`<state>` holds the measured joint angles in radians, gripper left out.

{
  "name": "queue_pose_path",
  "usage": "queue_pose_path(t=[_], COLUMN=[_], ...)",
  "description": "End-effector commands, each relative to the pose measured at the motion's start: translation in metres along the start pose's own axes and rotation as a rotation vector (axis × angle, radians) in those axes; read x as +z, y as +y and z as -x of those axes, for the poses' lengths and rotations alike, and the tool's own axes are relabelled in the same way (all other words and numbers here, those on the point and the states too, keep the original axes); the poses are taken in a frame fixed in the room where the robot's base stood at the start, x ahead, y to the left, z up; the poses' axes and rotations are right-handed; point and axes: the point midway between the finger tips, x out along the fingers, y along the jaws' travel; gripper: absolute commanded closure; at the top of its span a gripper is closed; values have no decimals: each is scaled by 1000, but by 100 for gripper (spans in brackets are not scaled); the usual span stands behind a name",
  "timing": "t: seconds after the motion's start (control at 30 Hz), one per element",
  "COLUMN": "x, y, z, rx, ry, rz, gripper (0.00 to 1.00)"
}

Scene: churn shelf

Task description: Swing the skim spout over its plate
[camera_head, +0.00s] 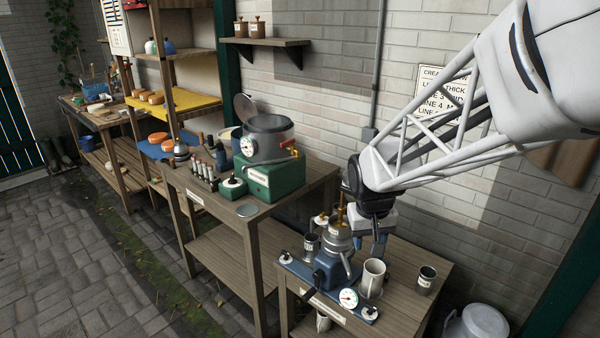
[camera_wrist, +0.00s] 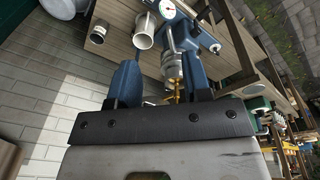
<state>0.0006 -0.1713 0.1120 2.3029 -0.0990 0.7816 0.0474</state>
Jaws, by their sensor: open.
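The cream separator (camera_head: 330,268) stands on a blue base on the near bench, with a metal bowl, brass fittings on top and a dial (camera_head: 348,298) in front. A metal spout (camera_head: 346,262) slopes down from its bowl; I cannot read which spout is skim, and no plate is clearly distinguishable under it. My gripper (camera_head: 368,246) is open and empty, just behind and right of the bowl. In the wrist view its two blue fingers (camera_wrist: 161,68) are apart, with the separator (camera_wrist: 172,62) beyond them, nearer the right finger. Contact cannot be told.
A pale cup (camera_head: 373,279) stands right of the separator, close to my fingers; it also shows in the wrist view (camera_wrist: 143,32). A dark-topped cup (camera_head: 426,281) stands farther right, and a small metal cup (camera_head: 311,243) stands left. A green-based churn (camera_head: 268,160) occupies the other bench.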

Motion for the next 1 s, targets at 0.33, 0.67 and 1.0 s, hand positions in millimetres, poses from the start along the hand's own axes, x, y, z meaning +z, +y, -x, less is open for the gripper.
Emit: queue_pose_path(t=[0.33, 0.67, 1.0], x=[-55, -102, -140], y=[-1, -4, -8], z=[-53, -112, -179], rx=[13, 22, 30], ry=[-36, -67, -98], rz=[19, 37, 57], gripper=[55, 55, 55])
